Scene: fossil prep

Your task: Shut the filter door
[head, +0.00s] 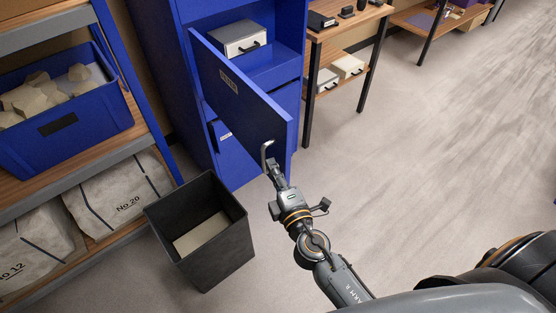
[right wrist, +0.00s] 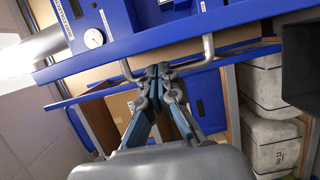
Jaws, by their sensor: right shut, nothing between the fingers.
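The filter door (head: 235,88) is a blue panel on the tall blue cabinet, with a small label near its upper left. It stands open, swung out from the cabinet, and the shelf behind it is exposed. A silver bar handle (head: 266,152) sits on its outer face near the free edge. My right gripper (head: 272,164) is shut and empty, its tips right at the handle. In the right wrist view the closed fingertips (right wrist: 160,70) overlap the handle (right wrist: 207,48), between its two ends. I cannot tell whether they touch it. My left gripper is out of view.
A dark open bin (head: 215,250) stands on the floor left of my right arm. A shelf rack at left holds a blue crate (head: 75,145) of rocks and white sacks (head: 122,195). A wooden shelf unit (head: 345,28) stands right of the cabinet. The floor at right is clear.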

